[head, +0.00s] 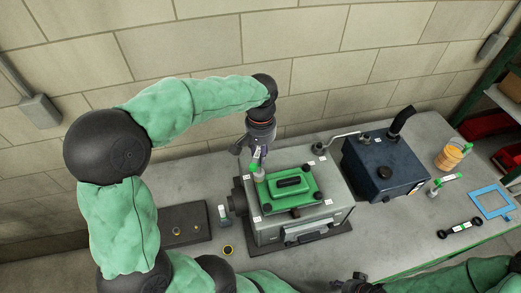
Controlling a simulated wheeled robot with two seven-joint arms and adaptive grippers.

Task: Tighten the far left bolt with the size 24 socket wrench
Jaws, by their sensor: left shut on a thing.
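The engine block (330,213) stands mid-bench with a green cover (297,199) and a black handle on top. My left gripper (257,148) is above the cover's far left corner, shut on an upright socket wrench (257,173) with a white label and a green lower part. The wrench's lower end is at that corner; the far left bolt is hidden beneath it, and I cannot tell whether they touch. Other bolts show at the cover's near left (267,209) and right (318,195) corners. My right gripper (352,286) is partly visible at the bottom edge, its jaws unclear.
A dark blue box (370,178) with a black hose stands right of the engine. An orange jar (449,157), a green-ended tool (437,187), a black double-ended tool (460,228) and a blue frame (491,201) lie farther right. A dark plate (187,222) lies left.

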